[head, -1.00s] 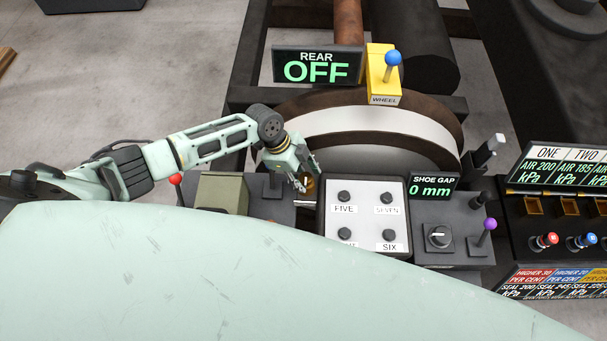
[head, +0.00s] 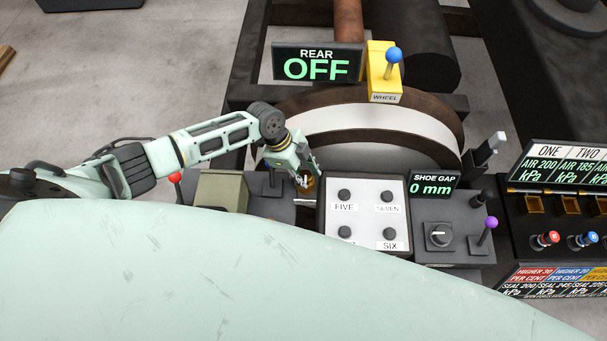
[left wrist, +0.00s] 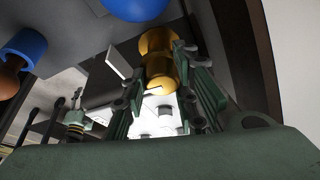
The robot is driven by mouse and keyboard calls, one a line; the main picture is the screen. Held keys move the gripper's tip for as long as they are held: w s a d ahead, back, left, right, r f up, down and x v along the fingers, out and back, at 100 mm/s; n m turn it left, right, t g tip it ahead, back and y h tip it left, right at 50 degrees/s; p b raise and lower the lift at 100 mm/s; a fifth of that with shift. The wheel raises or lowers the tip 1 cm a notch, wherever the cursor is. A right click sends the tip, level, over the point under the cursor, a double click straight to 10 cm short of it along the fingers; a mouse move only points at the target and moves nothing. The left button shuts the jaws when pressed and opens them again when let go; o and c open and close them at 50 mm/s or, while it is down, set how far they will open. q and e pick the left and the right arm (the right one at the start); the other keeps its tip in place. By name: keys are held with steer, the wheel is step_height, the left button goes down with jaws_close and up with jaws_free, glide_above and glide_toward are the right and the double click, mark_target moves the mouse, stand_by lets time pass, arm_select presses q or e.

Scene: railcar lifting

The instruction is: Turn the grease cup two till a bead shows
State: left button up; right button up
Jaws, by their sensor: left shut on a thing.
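My left gripper (head: 308,181) is at the left edge of the white panel, over the dark console. In the left wrist view its two fingers (left wrist: 160,95) are closed around a brass cup (left wrist: 158,50), which looks like a grease cup. In the head view only a small brass bit of the cup (head: 310,184) shows beside the fingers. I cannot read a number on the cup, and I see no bead; the fingers hide part of it. My right gripper is not in view.
A white panel (head: 366,219) with knobs labelled FIVE, SEVEN and SIX stands to the right. A SHOE GAP display (head: 432,185) reads 0 mm. My pale body hides the lower foreground.

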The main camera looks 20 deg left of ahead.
mark_target(304, 177)
arm_select(q)
steer(key=shift+s+f+m+b, duration=0.15)
steer(key=shift+f+m+b, duration=0.15)
steer(key=shift+b, duration=0.1)
steer(key=shift+s+d+r+m+g, duration=0.1)
steer(key=shift+r+m+g, duration=0.1)
steer(key=shift+m+g, duration=0.1)
steer(key=o, duration=1.1)
steer(key=shift+c, duration=0.2)
steer(key=shift+r, duration=0.1)
steer(key=shift+r, duration=0.2)
step_height(304, 177, up, 10)
steer(key=shift+f, duration=0.2)
